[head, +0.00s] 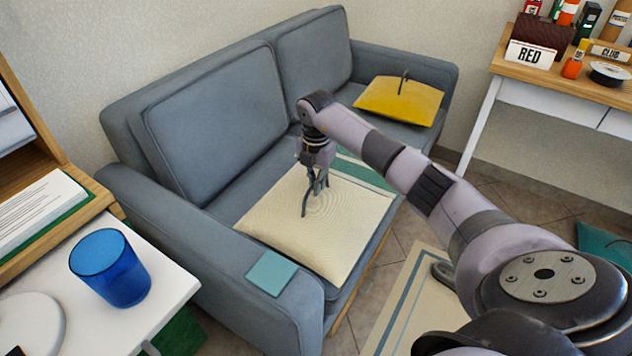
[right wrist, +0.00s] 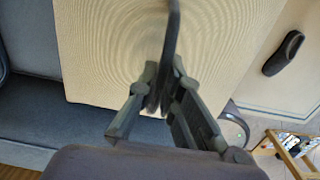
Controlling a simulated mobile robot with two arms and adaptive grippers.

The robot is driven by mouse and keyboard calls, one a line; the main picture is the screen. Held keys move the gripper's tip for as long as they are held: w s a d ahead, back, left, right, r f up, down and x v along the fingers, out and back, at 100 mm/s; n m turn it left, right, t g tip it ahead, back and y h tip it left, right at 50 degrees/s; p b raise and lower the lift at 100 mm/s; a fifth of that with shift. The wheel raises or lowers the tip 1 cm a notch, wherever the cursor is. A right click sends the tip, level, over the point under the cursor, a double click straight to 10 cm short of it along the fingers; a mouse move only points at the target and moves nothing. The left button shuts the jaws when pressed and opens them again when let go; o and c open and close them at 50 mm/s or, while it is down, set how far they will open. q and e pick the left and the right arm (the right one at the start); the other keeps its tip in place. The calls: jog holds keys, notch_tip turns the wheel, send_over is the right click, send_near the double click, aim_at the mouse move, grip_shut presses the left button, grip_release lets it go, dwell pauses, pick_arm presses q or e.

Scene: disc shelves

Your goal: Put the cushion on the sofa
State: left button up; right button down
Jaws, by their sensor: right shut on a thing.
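A cream cushion (head: 345,235) with a dark strap handle is over the left part of the grey sofa's (head: 215,120) seat, beside the left armrest. Its front edge reaches about the seat's front edge; I cannot tell whether its whole underside rests on the seat. My right gripper (head: 312,195) points down over the cushion's middle and is shut on its handle. In the right wrist view the handle rises between the fingers (right wrist: 158,105), with the cushion (right wrist: 110,50) beyond them. A yellow cushion (head: 405,103) with a handle lies at the sofa's right end. My left gripper is not in view.
A teal cloth (head: 272,274) lies on the left armrest. A blue cup (head: 110,268) stands on the white table at left. A teal cushion (head: 604,243) is on the floor at right. A shelf desk (head: 560,92) with bottles stands at the back right.

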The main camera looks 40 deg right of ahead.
jog(key=c, duration=1.8)
grip_release()
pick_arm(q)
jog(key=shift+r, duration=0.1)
pick_arm(e)
jog(key=shift+o, duration=0.2)
jog(key=shift+r, duration=0.3)
pick_arm(q)
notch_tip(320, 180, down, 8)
jog(key=p, duration=0.2)
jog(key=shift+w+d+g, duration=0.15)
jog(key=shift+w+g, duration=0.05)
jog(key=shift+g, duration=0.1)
pick_arm(e)
notch_tip(320, 180, up, 12)
jog(key=shift+f, duration=0.1)
